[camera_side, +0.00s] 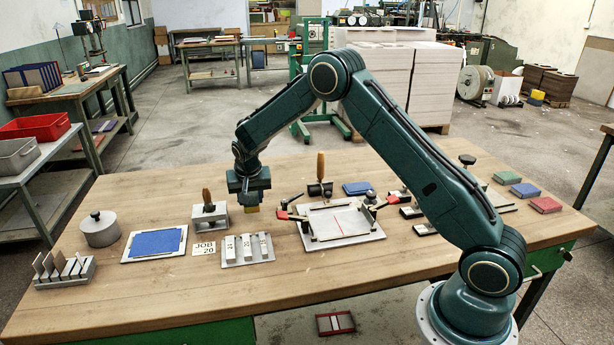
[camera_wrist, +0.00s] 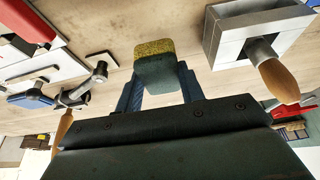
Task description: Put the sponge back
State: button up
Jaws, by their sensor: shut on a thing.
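The sponge (camera_wrist: 153,63) is a small block with a yellow, speckled face and a dark green part. In the wrist view it sits between the two fingers of my gripper (camera_wrist: 158,88), which is shut on it. In the side view my gripper (camera_side: 250,203) hangs over the middle of the bench, with a yellow bit of the sponge (camera_side: 254,209) showing below it. The sponge appears held above the wooden bench top (camera_side: 290,180). The gap between sponge and bench is hard to judge.
A grey block with a wooden handle (camera_side: 221,220) stands just left of my gripper. A clamp fixture (camera_side: 376,235) with red-tipped levers is to the right. In front lie a tray of labelled blocks (camera_side: 230,263) and a JOB 20 card (camera_side: 204,248). A blue pad (camera_side: 155,243) lies further left.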

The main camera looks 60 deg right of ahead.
aim_at(252, 209)
jog(key=shift+f, duration=0.1)
jog(key=shift+f, duration=2.05)
jog(key=shift+f, duration=0.1)
jog(key=o, duration=0.9)
jog(key=shift+v, duration=1)
jog(key=v, duration=1)
jog(key=shift+r, duration=0.2)
